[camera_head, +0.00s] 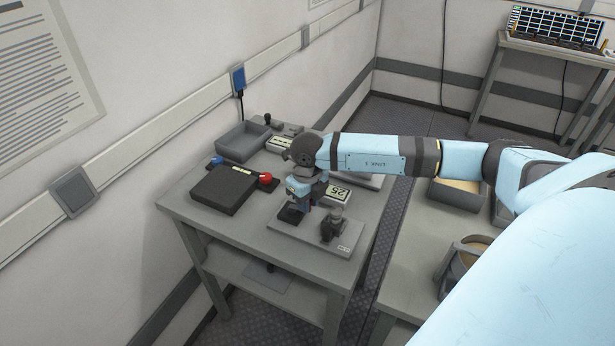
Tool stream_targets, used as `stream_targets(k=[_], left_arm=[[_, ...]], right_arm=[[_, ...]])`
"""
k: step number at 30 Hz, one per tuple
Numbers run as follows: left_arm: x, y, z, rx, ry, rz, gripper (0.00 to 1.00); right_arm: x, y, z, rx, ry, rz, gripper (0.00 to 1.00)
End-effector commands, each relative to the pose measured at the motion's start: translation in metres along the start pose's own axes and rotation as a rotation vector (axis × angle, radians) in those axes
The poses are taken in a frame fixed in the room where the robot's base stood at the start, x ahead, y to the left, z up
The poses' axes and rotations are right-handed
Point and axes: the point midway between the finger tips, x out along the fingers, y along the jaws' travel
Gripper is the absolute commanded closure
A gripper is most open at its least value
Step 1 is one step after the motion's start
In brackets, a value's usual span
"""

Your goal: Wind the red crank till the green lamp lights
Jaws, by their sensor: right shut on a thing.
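My right gripper (298,207) points down over a grey base plate (307,236) on the table. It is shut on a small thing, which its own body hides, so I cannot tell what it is. A red rounded knob (265,178) shows at the right of a black box (225,188), just left of the gripper and apart from it. I cannot make out a red crank handle for sure. I see no lit green lamp; one may be hidden behind the arm. A small display (338,194) stands right of the gripper. My left gripper is out of view.
A dark grey clamp-like part (334,224) stands on the plate, close right of the gripper. A grey open tray (243,141) and a blue knob (217,160) are at the back left. A second table (395,250) with containers is on the right, beyond a gap.

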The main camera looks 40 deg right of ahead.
Motion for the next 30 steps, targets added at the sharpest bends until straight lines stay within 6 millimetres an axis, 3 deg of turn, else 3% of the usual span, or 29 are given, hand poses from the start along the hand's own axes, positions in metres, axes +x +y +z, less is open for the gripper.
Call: stream_targets(k=[13, 30], left_arm=[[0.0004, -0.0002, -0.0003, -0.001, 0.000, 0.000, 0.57], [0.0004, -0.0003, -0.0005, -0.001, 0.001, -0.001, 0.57]], right_arm=[[-0.0004, 0.0094, -0.0051, 0.263, -0.001, 0.001, 1.00], [-0.0003, 0.0112, -0.0058, 0.316, 0.000, 0.000, 1.00]])
